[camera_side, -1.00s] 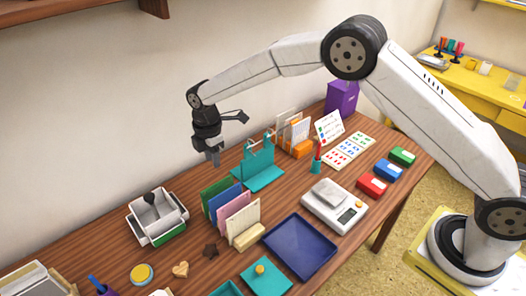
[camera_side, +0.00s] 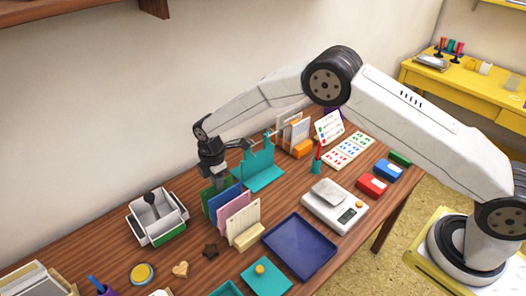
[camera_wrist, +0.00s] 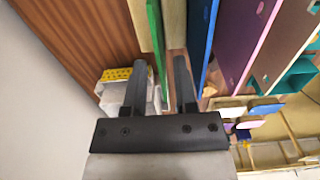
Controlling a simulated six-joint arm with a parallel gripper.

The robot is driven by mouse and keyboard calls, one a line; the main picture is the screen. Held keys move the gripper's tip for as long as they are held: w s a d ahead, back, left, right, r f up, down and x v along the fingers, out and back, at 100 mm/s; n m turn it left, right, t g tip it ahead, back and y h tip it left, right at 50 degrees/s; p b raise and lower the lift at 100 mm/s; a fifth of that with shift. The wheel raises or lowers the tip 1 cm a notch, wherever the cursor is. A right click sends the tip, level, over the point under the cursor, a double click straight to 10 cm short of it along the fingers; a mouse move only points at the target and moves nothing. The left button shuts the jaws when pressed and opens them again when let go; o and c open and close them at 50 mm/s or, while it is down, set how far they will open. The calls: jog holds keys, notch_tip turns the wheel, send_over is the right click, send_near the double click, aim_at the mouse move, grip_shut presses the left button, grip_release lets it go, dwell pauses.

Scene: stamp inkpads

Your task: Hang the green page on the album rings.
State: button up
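The green page (camera_side: 211,204) stands upright at the back of a row of pages, partly hidden in the side view by the blue page and my gripper. My gripper (camera_side: 217,184) is low over its top edge. In the wrist view my gripper (camera_wrist: 161,68) is open, one finger on each side of the green page (camera_wrist: 155,35), with a gap visible. The teal album stand (camera_side: 263,180) is to the right of the pages.
Blue (camera_side: 224,201), pink (camera_side: 236,214) and cream (camera_side: 246,220) pages stand in front of the green one. A white box (camera_side: 156,217) is to the left. A navy tray (camera_side: 299,247) and a scale (camera_side: 335,205) lie in front and right.

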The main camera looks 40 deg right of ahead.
jog(key=shift+f, duration=0.3)
grip_shut()
jog(key=shift+r, duration=0.15)
notch_tip(320, 180, up, 13)
dwell(2.2)
jog(key=shift+r, duration=0.15)
